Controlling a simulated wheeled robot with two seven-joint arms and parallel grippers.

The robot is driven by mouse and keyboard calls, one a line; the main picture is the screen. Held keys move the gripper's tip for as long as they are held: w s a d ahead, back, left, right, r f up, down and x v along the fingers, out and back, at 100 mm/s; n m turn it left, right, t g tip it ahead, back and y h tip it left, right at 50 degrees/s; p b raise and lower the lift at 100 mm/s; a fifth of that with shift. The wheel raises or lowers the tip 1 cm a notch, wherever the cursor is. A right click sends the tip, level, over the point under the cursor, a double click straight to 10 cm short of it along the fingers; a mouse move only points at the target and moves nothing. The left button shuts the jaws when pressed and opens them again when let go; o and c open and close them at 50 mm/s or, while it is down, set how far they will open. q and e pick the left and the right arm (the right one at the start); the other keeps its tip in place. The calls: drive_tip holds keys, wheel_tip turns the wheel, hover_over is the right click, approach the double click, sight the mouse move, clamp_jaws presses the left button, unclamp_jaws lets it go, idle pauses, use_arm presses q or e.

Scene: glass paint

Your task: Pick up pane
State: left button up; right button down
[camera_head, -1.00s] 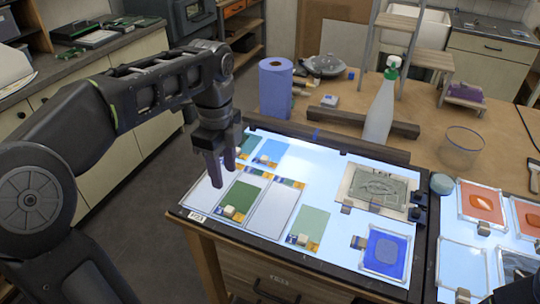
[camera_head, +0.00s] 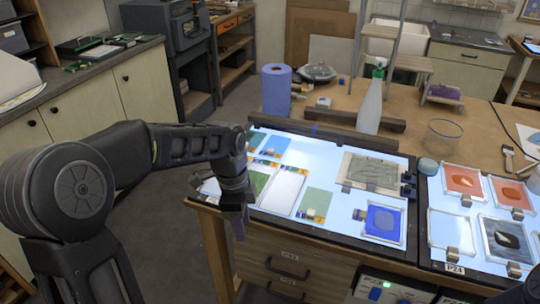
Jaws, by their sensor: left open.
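Several glass panes lie on a lit panel (camera_head: 338,222): a light blue pane (camera_head: 274,148), a green pane (camera_head: 258,182) partly hidden by my arm, a pale clear pane (camera_head: 283,190), a light green pane (camera_head: 316,201) and a framed blue pane (camera_head: 383,222). Which pane the task means I cannot tell. My left gripper (camera_head: 238,222) points down at the panel's front left edge, left of the pale pane. It is open and holds nothing visible; its fingers overlap in this view.
A second lit panel (camera_head: 436,258) at right holds framed orange, clear and dark panes. A grey textured plate (camera_head: 371,170) lies at the first panel's back right. A blue roll (camera_head: 276,91) and spray bottle (camera_head: 370,104) stand behind a dark bar (camera_head: 318,134).

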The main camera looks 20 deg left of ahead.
use_arm(q)
drive_tip(key=s+d+f+n+h, duration=0.1)
drive_tip(key=s+d+f+n, duration=0.15)
drive_tip(key=f, duration=0.55)
drive_tip(key=s+d+f+n, duration=0.2)
drive_tip(key=d+f+n, duration=0.15)
drive_tip(key=f, duration=0.35)
drive_tip(key=s+d+f+n+h, duration=0.15)
drive_tip(key=d+f, duration=0.25)
drive_tip(key=f, duration=0.4)
drive_tip(key=s+d+f+n, duration=0.9)
drive_tip(key=s, duration=0.4)
drive_tip(key=shift+d+b, duration=0.3)
drive_tip(key=shift+b, duration=0.15)
drive_tip(key=shift+s+h, duration=0.1)
drive_tip(key=shift+h, duration=0.15)
drive_tip(key=shift+c, duration=0.5)
